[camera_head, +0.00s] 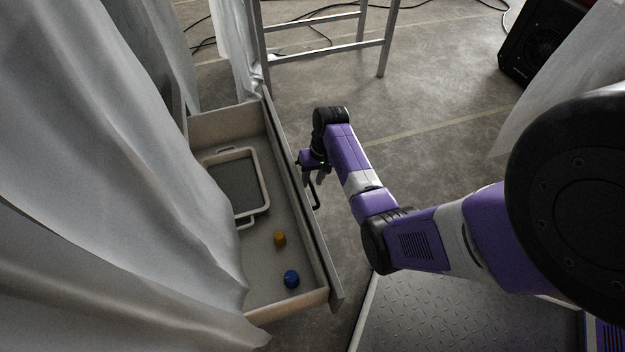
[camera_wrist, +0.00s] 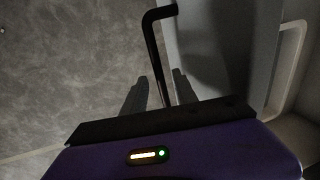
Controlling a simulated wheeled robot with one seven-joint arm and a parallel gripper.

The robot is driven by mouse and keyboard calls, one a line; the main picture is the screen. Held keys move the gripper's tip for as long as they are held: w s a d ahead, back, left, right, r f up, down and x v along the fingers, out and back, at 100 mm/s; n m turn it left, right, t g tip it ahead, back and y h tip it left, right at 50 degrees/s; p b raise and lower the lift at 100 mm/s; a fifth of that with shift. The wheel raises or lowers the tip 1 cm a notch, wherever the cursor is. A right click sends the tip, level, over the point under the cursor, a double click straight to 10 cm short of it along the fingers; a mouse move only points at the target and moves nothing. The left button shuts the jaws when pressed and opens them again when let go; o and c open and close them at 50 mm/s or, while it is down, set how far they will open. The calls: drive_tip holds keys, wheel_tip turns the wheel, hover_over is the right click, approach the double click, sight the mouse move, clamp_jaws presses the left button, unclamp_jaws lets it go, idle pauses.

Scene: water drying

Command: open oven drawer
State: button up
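The drawer (camera_head: 318,262) stands pulled well out of the unit at the left, its inside showing. Its front panel faces right and carries a dark bar handle (camera_head: 315,195). My gripper (camera_head: 314,177) is at this handle, on the outer side of the panel. In the wrist view the black handle (camera_wrist: 153,45) runs down between my two grey fingers (camera_wrist: 160,82). The fingers look apart, with a small gap on each side of the bar. The contact deeper between them is hidden.
Pale curtains (camera_head: 110,180) hang over the left. A metal frame (camera_head: 325,50) stands behind; a black speaker (camera_head: 540,42) is at top right.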

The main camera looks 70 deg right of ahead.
clamp_jaws()
idle(1.4)
